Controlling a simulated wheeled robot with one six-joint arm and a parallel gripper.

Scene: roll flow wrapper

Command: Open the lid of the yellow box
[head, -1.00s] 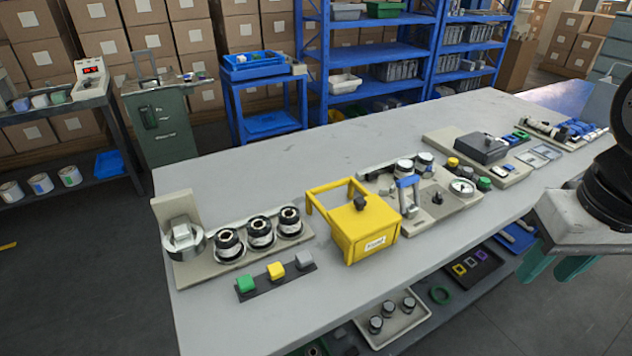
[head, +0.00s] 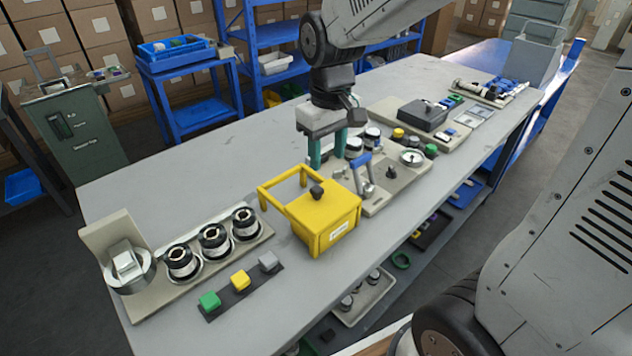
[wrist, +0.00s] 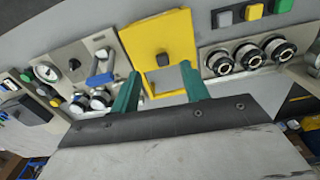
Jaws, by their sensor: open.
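The yellow box (head: 330,233) stands on the grey bench near its front edge. Its lid (head: 325,208) lies flat on top and looks closed, with a dark knob (head: 317,192) on it. A yellow frame rises at the back left of the box. My gripper (head: 327,162) points down above the bench, behind the knob and apart from it. Its two green fingers are spread with nothing between them. In the wrist view, the lid (wrist: 180,40) and its knob (wrist: 163,60) show beyond the open fingers (wrist: 160,85).
Left of the box is a plate with several black-and-silver rollers (head: 214,241) and a strip with green, yellow and grey buttons (head: 240,281). Right of it is a panel (head: 390,190) with a blue-handled lever (head: 361,165) close to my gripper.

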